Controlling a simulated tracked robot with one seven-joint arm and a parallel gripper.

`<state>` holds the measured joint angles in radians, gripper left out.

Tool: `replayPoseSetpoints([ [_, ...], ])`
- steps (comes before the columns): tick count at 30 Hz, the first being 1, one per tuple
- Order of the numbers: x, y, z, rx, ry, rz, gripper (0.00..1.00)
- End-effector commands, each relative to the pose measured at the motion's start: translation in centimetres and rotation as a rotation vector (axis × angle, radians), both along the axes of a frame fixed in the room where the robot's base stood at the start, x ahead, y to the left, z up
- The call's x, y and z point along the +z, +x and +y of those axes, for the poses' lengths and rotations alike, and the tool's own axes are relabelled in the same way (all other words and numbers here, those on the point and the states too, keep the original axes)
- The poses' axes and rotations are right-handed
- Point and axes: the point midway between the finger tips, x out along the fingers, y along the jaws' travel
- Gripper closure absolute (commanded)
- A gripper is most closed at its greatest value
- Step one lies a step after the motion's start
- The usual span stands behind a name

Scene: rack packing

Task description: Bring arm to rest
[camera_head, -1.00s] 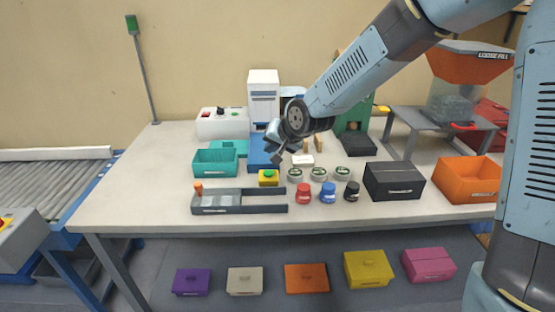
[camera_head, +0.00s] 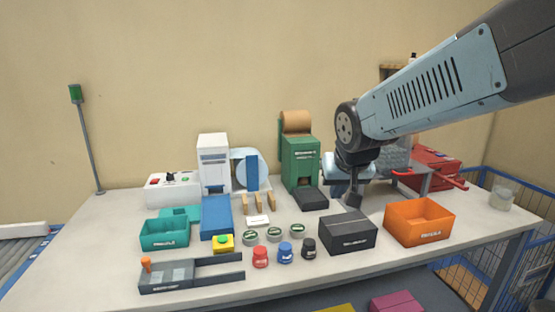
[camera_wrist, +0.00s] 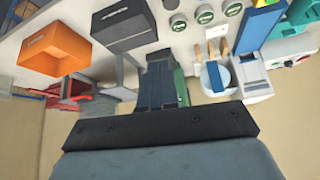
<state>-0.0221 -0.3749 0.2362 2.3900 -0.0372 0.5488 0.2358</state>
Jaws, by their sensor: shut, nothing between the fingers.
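My gripper (camera_head: 352,200) hangs from my arm over the right half of the table (camera_head: 90,245), behind the black box (camera_head: 348,233) and left of the orange bin (camera_head: 420,223). It points down, its fingers are shut, and it holds nothing. In the wrist view my gripper (camera_wrist: 163,82) shows near the middle, with the black box (camera_wrist: 122,22) and the orange bin (camera_wrist: 48,48) beyond it. In the head view it hides part of the grey stand behind it.
A green machine (camera_head: 300,165) with a brown roll stands left of my gripper. A red machine (camera_head: 436,168) stands to the right. Several jars, a teal bin (camera_head: 164,233) and a grey tray (camera_head: 190,275) fill the front left.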

Motion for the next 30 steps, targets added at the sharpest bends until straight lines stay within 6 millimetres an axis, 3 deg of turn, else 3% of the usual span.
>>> replayPoseSetpoints([
  [3, 1.3, -3.1, -3.0, -0.027, -0.019, 0.010, 1.00],
  [9, 2.4, -8.5, -7.0, -0.055, -0.027, 0.043, 1.00],
  [15, 2.5, -12.7, -9.4, -0.062, -0.018, 0.072, 1.00],
  [18, 2.5, -13.9, -10.0, -0.062, -0.013, 0.081, 1.00],
  [30, 2.5, -13.9, -10.0, -0.062, -0.013, 0.081, 1.00],
])
